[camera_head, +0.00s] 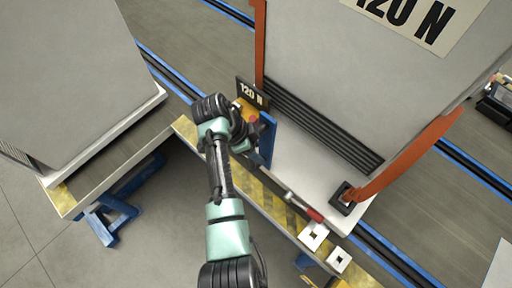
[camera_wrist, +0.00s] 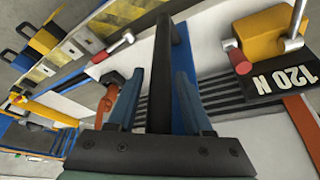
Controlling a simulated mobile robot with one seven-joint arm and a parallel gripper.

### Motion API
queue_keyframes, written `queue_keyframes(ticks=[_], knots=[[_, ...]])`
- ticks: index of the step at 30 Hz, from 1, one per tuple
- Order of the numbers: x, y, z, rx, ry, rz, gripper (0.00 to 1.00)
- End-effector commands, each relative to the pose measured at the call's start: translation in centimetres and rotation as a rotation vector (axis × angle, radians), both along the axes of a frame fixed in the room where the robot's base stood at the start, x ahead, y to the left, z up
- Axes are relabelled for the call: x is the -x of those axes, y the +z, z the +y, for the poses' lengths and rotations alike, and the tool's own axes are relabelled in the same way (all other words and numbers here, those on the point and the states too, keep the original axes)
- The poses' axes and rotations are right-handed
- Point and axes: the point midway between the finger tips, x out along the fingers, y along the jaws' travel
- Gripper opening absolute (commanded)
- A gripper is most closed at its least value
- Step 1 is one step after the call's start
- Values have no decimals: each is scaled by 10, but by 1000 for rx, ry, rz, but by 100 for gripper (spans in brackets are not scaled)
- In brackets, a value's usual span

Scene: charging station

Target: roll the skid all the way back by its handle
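The skid carries a tall grey cabinet (camera_head: 350,85) marked 120 N on a pale base (camera_head: 300,165), with orange straps and a black louvred strip. A dark bar (camera_wrist: 164,40), which looks like the handle, runs upright between my fingers in the wrist view. My gripper (camera_wrist: 161,75) has its two blue-grey fingers either side of the bar, with gaps showing on both sides, so it looks open. In the head view my gripper (camera_head: 248,135) is at the skid's near left corner, beside a small 120 N plate (camera_head: 252,93). My wrist hides the handle there.
A yellow-striped edge (camera_head: 265,200) runs along the near side of the skid, with a red-tipped lever (camera_head: 306,208) and white square plates (camera_head: 314,236) on it. A second grey cabinet (camera_head: 70,75) stands on a blue-legged stand at left. Blue-edged rails (camera_head: 165,75) cross the floor.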

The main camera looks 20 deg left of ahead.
Motion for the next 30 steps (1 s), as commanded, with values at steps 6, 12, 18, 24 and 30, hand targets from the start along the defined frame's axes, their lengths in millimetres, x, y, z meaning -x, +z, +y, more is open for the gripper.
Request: queue_keyframes(ticks=[6,12,18,24,30], knots=[[0,0,0,0,0,0,8],[0,0,0,0,0,0,0],[0,1,0,1,0,1,0],[0,1,0,1,0,1,0],[0,1,0,1,0,1,0]])
